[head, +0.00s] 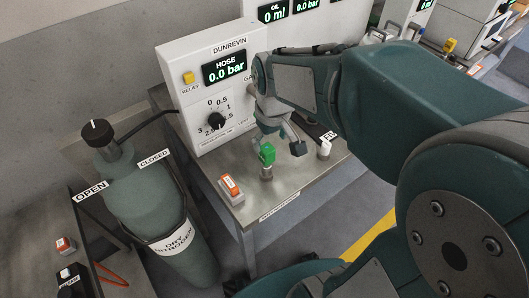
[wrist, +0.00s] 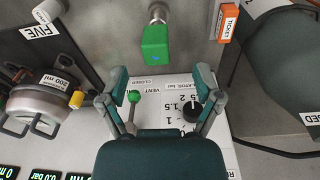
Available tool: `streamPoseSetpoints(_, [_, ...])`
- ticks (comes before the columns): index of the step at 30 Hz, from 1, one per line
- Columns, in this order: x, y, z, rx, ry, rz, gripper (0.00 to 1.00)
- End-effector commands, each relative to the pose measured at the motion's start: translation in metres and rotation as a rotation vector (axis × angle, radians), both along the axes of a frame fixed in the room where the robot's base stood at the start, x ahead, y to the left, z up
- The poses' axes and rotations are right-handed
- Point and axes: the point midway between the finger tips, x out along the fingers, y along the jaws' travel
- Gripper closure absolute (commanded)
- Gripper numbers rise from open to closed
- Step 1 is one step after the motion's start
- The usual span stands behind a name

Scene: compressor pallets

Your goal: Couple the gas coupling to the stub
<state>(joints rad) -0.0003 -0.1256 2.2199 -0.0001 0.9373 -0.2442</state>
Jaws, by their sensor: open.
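A green block-shaped piece (head: 267,154), which looks like the gas coupling, sits on a short metal post (head: 267,172) near the front of the steel bench. In the wrist view the green piece (wrist: 155,44) is just beyond the fingertips, with the metal post (wrist: 157,13) at its far end. My gripper (head: 283,141) is open and empty, close above and behind the green piece. In the wrist view my gripper (wrist: 162,76) has its fingers spread, with nothing between the tips. I cannot identify the stub for certain.
The white DUNREVIN panel (head: 190,105) with dial and display stands behind the gripper. An orange ticket block (head: 230,187) and a white cylinder (head: 324,149) flank the green piece. A green nitrogen bottle (head: 150,205) stands left. A canister (wrist: 45,100) shows in the wrist view.

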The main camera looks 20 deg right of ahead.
Motion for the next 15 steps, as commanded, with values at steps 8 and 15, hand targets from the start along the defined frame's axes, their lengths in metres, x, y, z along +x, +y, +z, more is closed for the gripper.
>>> streamPoseSetpoints(8, [0.027,-0.001,-0.036,-0.003,0.107,0.066,0.17])
streamPoseSetpoints(15, [0.028,0.0,-0.038,-0.004,0.111,0.071,0.17])
